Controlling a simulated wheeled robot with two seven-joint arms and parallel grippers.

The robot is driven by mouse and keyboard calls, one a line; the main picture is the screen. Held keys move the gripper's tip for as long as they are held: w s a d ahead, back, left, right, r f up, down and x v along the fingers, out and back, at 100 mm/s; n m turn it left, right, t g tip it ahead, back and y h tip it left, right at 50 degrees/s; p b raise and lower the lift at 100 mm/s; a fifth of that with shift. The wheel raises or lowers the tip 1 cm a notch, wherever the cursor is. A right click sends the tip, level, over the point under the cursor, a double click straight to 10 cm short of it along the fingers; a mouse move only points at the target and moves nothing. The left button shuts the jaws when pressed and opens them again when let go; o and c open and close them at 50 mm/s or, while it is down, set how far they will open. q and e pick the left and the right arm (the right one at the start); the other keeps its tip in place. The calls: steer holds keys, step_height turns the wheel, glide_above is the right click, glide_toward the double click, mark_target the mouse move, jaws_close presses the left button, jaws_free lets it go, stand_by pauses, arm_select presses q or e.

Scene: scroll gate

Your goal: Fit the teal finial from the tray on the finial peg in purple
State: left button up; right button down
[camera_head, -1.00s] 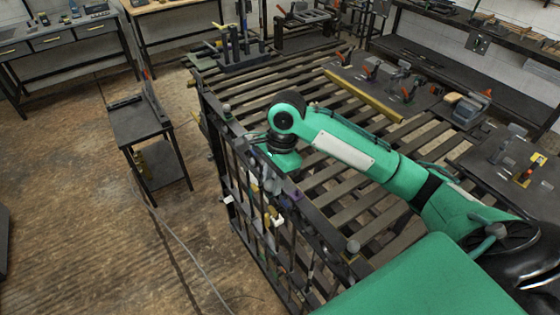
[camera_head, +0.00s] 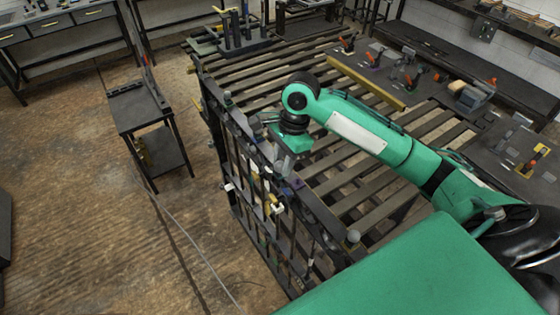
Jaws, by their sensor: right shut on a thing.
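My right gripper (camera_head: 281,166) points down at the top rail of the dark metal gate (camera_head: 238,130), beside a small purple patch (camera_head: 298,183) on that rail. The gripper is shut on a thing. The held thing is too small and too hidden by the fingers to make out in this view; it may be the teal finial. I cannot tell whether it touches the rail or a peg. The finial peg itself is not clear. My left gripper is not in view.
Slatted dark bench (camera_head: 360,185) lies behind the gate, with a yellow bar (camera_head: 365,82) and red-handled clamps across it. A dark rack with posts (camera_head: 243,40) stands at its far left. A small side table (camera_head: 140,110) stands left, with open floor between it and the gate.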

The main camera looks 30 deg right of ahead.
steer(key=shift+d, duration=0.3)
steer(key=shift+w+d+f, duration=0.1)
steer(key=shift+d+f, duration=0.55)
steer(key=shift+d, duration=0.3)
steer(key=shift+w+d+f, duration=0.1)
steer(key=shift+d+f, duration=0.55)
steer(key=shift+d, duration=0.25)
steer(key=shift+w+d+f, duration=0.1)
steer(key=shift+d+f, duration=0.55)
steer(key=shift+d, duration=0.3)
steer(key=shift+d+x, duration=0.2)
steer(key=shift+x, duration=0.65)
steer(key=shift+d+x, duration=0.15)
steer(key=shift+x, duration=0.65)
stand_by(0.6)
steer(key=c, duration=1)
jaws_free()
steer(key=shift+c, duration=0.2)
steer(key=shift+f, duration=0.1)
steer(key=shift+d+r, duration=0.15)
steer(key=shift+r, duration=0.3)
steer(key=b+v, duration=0.4)
steer(key=v, duration=0.9)
